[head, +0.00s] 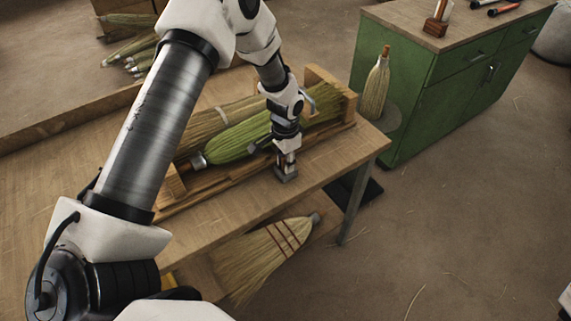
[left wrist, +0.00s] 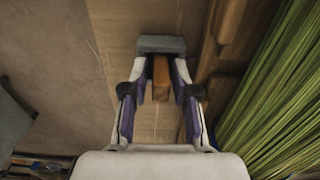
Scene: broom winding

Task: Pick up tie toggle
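A small wooden piece (left wrist: 161,78), which looks like the tie toggle, stands in the left wrist view between the fingers of my left gripper (left wrist: 161,66). A narrow gap seems to show on each side of it, so the fingers look open around it. A grey block (left wrist: 161,44) lies just beyond the fingertips. In the head view my left gripper (head: 287,160) points down at the grey block (head: 286,175) near the table's front edge. The toggle is hard to make out there, mostly hidden by the fingers. My right gripper is not in view.
A green broom-straw bundle (head: 236,141) and a paler one (head: 213,122) lie in a wooden cradle (head: 346,100) behind the gripper. A finished broom (head: 262,258) lies below the wooden table (head: 232,208). A green cabinet (head: 408,95) stands at the right.

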